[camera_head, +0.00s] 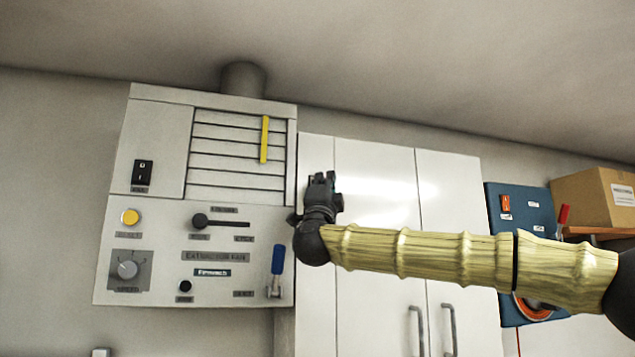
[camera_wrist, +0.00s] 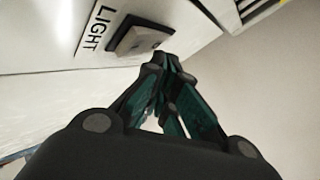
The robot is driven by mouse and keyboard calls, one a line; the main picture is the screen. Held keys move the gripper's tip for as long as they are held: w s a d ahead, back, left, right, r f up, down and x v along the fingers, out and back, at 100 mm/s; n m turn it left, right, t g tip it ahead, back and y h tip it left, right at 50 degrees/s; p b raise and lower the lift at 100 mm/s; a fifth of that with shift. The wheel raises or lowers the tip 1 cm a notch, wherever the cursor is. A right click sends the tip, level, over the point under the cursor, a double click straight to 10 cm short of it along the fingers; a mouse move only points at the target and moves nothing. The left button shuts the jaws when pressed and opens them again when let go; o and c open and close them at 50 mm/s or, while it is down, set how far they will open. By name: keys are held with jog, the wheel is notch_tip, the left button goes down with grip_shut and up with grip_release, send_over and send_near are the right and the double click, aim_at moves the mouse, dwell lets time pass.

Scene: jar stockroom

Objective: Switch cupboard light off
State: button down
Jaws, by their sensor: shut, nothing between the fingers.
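The light switch (camera_wrist: 140,39) shows in the wrist view as a grey-brown rocker in a dark frame on a white surface. A label (camera_wrist: 97,27) reading "LIGHT" is beside it. My gripper (camera_wrist: 167,62) is shut and empty, its fingertips very close to the switch's lower right edge; I cannot tell whether they touch it. In the head view my gripper (camera_head: 323,178) points upward in front of the upper left part of the white cupboard (camera_head: 375,180). The switch is not visible there, probably hidden by my gripper.
The extractor fan panel (camera_head: 228,220) with knobs, a black rocker switch (camera_head: 142,172) and a blue-handled lever (camera_head: 278,262) is close on the left. The cupboard doors are closed.

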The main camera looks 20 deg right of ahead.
jog(key=shift+s+f+b, duration=0.1)
jog(key=shift+s+b, duration=0.55)
jog(key=shift+s, duration=0.05)
jog(key=s+b, duration=0.4)
jog(key=s, duration=0.1)
jog(key=shift+d+f, duration=0.1)
jog(key=shift+f, duration=0.2)
dwell(0.6)
